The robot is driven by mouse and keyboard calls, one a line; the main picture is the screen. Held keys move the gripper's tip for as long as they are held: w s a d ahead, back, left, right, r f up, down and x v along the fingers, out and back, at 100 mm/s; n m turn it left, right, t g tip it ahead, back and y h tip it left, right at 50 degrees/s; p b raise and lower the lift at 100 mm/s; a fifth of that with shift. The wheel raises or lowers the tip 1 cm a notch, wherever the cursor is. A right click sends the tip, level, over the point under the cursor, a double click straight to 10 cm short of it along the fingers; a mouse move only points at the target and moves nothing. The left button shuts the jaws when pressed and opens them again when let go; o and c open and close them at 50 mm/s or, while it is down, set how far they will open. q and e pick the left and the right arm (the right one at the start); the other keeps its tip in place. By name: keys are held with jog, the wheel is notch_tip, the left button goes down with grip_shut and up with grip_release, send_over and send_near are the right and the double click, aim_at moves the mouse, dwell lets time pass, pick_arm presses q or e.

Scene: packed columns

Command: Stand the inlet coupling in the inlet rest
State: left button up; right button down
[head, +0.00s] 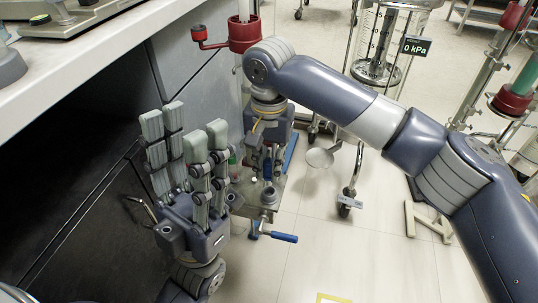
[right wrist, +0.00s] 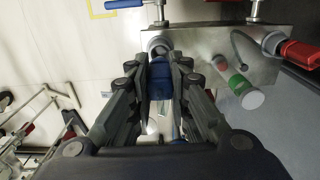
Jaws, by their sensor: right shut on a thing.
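My right gripper (head: 264,172) points down over a small metal shelf (head: 243,211). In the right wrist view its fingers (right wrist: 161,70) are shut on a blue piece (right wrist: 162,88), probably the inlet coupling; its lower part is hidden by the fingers. A round grey metal fitting (right wrist: 158,46) shows just beyond the fingertips; it also shows in the head view (head: 269,194). I cannot tell whether the blue piece touches it, or which part is the inlet rest. My left gripper (head: 184,128) is open and empty, fingers up, left of the shelf.
A valve with a blue lever (head: 284,237) sticks out at the shelf's front. A white bench (head: 95,50) is at left; wheeled column stands are at right.

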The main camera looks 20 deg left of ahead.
aim_at(269, 174)
jog(key=shift+f, duration=0.6)
jog(key=shift+f, duration=1.65)
dwell(1.2)
jog(key=c, duration=1.4)
grip_release()
notch_tip(269, 174, up, 12)
